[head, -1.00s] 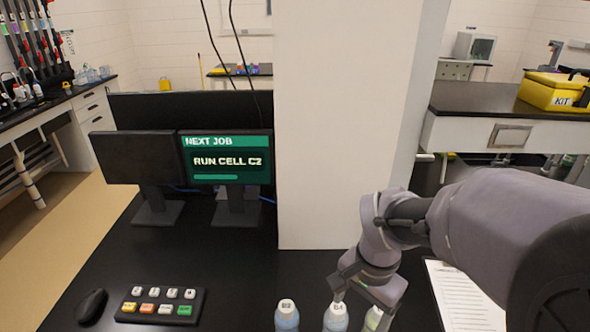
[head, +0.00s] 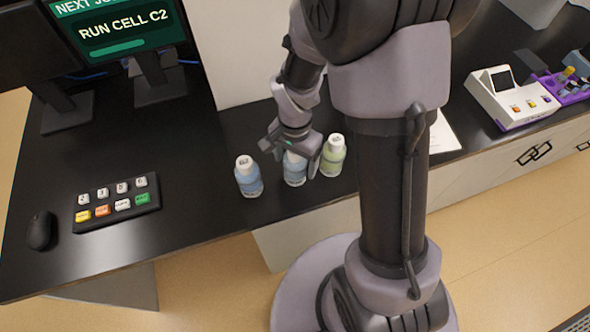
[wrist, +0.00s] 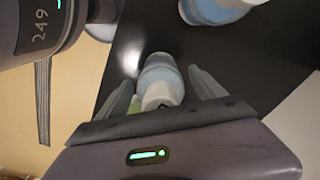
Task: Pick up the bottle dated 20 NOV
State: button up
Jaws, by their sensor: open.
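Three white-capped bottles stand upright in a row on the black bench: a left blue bottle (head: 248,178), a middle blue bottle (head: 294,172) and a right yellow-green bottle (head: 333,156). I cannot read a date on any of them. My gripper (head: 292,160) is open over the middle bottle and hides part of its top. In the wrist view the gripper (wrist: 163,84) has a blue bottle (wrist: 160,78) between its spread fingers, with no clear contact. A second blue bottle (wrist: 215,8) is cut off at the top edge. A green patch shows beside the left finger.
A button keypad (head: 117,199) and a mouse (head: 40,230) lie to the left, below a monitor (head: 118,28). A white pillar (head: 240,60) rises behind the bottles. A white device (head: 513,98) stands at the right. The bench front edge is close to the bottles.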

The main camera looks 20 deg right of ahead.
jog(key=shift+f, duration=0.55)
jog(key=shift+r, duration=0.1)
jog(key=c, duration=1.7)
